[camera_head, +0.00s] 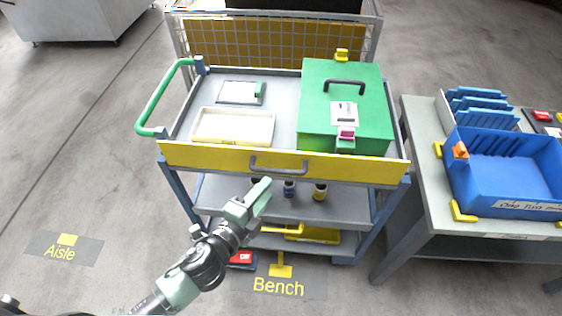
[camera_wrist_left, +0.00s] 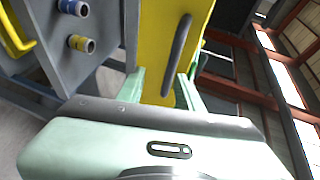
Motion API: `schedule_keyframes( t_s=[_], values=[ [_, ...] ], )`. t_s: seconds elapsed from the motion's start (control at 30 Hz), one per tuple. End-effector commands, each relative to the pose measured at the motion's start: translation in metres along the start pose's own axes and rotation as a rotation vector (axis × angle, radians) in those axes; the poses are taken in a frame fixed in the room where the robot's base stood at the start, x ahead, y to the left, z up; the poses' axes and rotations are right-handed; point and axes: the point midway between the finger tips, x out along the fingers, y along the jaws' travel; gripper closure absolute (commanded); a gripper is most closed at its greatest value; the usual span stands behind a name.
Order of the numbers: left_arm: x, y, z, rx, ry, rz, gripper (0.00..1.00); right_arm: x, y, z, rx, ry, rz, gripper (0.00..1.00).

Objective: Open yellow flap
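The yellow flap (camera_head: 205,156) spans the front edge of the cart's top and stands upright. A grey bar handle (camera_head: 279,167) is on its front face. In the left wrist view the flap (camera_wrist_left: 155,40) fills the upper middle, with its dark handle (camera_wrist_left: 178,45) ahead of the fingers. My left gripper (camera_head: 256,190) is in front of and a little below the handle in the head view. In the left wrist view its two pale green fingers (camera_wrist_left: 162,88) are apart with nothing held between them. I cannot tell whether they touch the flap. My right gripper is not in view.
On the cart top are a green box (camera_head: 315,110), a cream tray (camera_head: 234,141) and a small grey panel (camera_head: 239,92). Bottles (camera_head: 320,191) stand on the shelf below. A bench with a blue bin (camera_head: 500,207) stands at right. The floor at left is clear.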

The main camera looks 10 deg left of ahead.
Motion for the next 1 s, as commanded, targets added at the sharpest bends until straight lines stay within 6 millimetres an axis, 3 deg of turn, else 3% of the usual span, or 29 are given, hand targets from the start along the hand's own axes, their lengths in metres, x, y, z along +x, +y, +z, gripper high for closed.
schedule_keyframes(
  t_s=[0.03,0.13,0.4,0.6,0.93,0.97,1.0],
  values=[
    [-0.002,-0.012,-0.004,0.016,0.009,-0.016,0.64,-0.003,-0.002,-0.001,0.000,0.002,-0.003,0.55],
    [0.004,-0.019,-0.008,0.030,0.015,-0.031,0.64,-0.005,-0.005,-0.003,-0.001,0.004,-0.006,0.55],
    [0.047,-0.021,-0.009,0.027,0.016,-0.031,0.64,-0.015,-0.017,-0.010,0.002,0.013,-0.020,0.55],
    [0.070,-0.020,-0.008,0.026,0.014,-0.029,0.64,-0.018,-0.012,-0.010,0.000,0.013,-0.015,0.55],
    [0.075,-0.019,-0.009,0.025,0.016,-0.028,0.64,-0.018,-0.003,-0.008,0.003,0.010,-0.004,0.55],
    [0.075,-0.019,-0.009,0.025,0.016,-0.028,0.67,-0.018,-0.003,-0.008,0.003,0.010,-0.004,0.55],
    [0.075,-0.019,-0.009,0.025,0.015,-0.028,0.78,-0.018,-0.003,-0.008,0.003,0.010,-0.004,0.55]
  ],
)
